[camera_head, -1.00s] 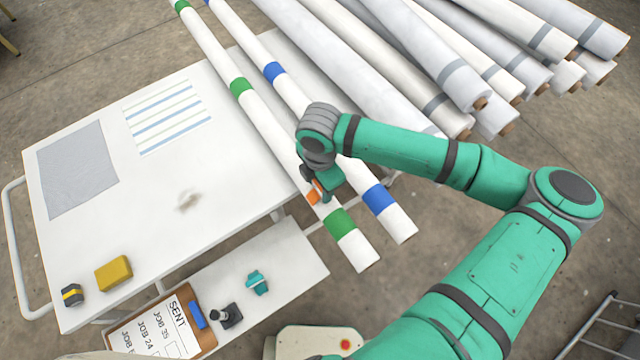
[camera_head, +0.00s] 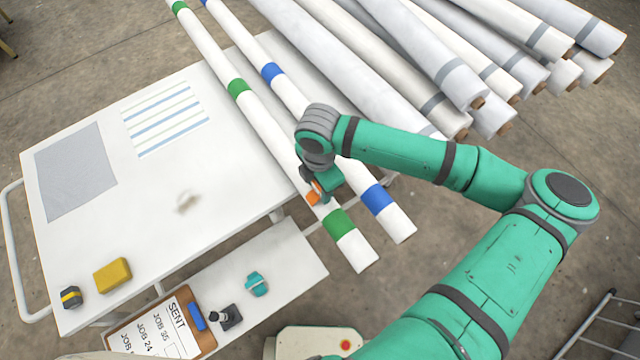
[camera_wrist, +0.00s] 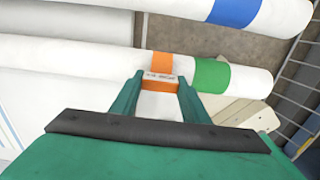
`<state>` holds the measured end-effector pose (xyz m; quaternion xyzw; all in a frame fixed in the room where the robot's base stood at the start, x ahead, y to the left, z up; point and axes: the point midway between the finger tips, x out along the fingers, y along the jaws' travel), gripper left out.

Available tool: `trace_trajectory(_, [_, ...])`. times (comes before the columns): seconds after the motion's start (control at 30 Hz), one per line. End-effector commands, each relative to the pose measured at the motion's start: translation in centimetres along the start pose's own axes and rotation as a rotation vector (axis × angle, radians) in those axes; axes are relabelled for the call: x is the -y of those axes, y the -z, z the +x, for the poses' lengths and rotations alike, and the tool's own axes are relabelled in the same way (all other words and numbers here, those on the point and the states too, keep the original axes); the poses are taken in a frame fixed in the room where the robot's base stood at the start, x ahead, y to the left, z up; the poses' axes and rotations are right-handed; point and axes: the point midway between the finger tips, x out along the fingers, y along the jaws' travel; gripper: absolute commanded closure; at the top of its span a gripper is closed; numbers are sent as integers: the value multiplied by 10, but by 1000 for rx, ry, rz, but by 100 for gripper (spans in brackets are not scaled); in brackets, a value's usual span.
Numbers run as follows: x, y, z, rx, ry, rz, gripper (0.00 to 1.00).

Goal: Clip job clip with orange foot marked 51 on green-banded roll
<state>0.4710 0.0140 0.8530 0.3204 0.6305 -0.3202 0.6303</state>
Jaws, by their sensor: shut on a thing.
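The green-banded roll (camera_head: 284,148) is a white tube lying at the right part of the table, with its near end past the edge. In the wrist view it runs across the middle, with a green band (camera_wrist: 212,74) right of my gripper. My gripper (camera_wrist: 158,84) is shut on the orange clip (camera_wrist: 160,62). The clip lies over the roll's white part, left of the band, and seems to touch it. Its small printed label is too small to read. In the head view the orange clip (camera_head: 314,192) shows beside my gripper (camera_head: 312,184).
A blue-banded roll (camera_head: 376,198) lies parallel, just right of the green-banded one. More rolls are piled at upper right. On the lower shelf are a teal clip (camera_head: 256,285), a dark stamp-like object (camera_head: 226,316) and a clipboard (camera_head: 150,335). A yellow block (camera_head: 113,275) sits on the table.

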Motion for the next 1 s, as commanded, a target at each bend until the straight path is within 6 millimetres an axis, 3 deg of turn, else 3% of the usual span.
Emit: trace_trajectory(1.0, [1, -1, 7, 0, 0, 3, 80])
